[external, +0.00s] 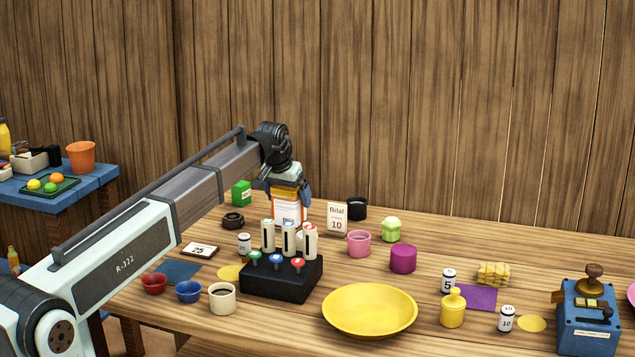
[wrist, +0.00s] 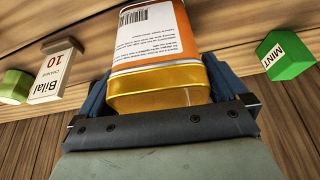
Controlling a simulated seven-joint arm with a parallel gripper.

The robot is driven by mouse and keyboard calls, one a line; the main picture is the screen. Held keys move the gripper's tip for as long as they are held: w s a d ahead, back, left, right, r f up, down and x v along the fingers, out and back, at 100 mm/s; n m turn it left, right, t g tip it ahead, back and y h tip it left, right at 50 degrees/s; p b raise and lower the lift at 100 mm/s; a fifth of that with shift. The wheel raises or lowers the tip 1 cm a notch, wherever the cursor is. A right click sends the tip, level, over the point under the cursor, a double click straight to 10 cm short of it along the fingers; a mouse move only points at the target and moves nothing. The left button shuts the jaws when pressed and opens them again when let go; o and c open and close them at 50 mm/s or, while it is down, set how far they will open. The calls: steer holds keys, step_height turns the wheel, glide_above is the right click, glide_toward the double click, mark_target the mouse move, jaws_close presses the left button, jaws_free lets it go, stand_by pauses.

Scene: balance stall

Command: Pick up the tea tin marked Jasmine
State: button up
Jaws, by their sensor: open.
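An orange tin (external: 288,208) with a white label stands on the table behind the black block of levers. In the wrist view the orange tin (wrist: 190,40) has a yellow lid and a label with a barcode and small print; no flavour name shows on this side. My gripper (external: 289,190) is over the top of this tin, open, with one blue finger on each side of it. A green tin marked MINT (wrist: 285,56) stands apart from it, and this green tin also shows left of my gripper in the external view (external: 241,193). No Jasmine marking is legible.
A black block (external: 281,280) with upright white levers stands in front of the orange tin. A card reading Bilal 10 (external: 337,219) stands to the right, near a pink cup (external: 359,244). A yellow plate (external: 369,311) lies at the front.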

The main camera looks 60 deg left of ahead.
steer(key=c, duration=0.9)
